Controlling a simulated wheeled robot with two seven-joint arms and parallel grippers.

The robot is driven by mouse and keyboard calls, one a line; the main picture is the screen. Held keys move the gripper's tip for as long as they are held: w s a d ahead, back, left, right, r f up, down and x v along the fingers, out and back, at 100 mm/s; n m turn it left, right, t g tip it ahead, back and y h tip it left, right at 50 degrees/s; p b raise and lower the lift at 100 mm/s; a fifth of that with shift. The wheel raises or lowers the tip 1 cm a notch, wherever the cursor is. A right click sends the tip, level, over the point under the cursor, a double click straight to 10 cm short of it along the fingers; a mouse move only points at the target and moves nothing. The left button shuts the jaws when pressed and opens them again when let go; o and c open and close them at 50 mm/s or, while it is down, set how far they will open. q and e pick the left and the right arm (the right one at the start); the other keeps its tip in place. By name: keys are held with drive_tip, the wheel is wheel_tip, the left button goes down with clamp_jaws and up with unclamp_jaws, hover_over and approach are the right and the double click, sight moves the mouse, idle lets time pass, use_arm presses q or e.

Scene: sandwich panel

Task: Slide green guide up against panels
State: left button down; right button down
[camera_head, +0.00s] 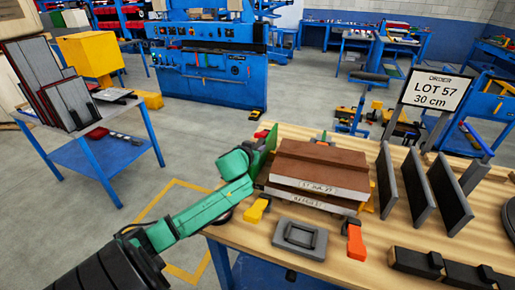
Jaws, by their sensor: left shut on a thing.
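A stack of brown-topped panels (325,158) with pale, labelled front edges lies on the wooden workbench (238,234). The green guide (263,147) stands upright at the left side of the stack, close to its far left corner. My left gripper (254,158) is shut on the guide, left of the panels. The fingertips are small and partly hidden by my arm. I cannot tell whether the guide touches the panels. My right gripper is out of view.
A yellow clamp (257,209), a grey block (300,238) and an orange-handled clamp (355,240) lie in front of the stack. Dark upright plates (420,190) stand to its right, with a LOT 57 sign (436,91) behind. Black blocks (440,268) lie at the front right.

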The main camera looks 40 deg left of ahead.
use_arm(q)
drive_tip(key=d, duration=0.1)
drive_tip(key=w+d, duration=0.1)
drive_tip(key=shift+d, duration=0.4)
drive_tip(key=c, duration=0.6)
unclamp_jaws()
drive_tip(key=shift+s+a, duration=0.1)
drive_tip(key=shift+a, duration=0.05)
drive_tip(key=shift+c, duration=0.2)
drive_tip(key=shift+s, duration=0.1)
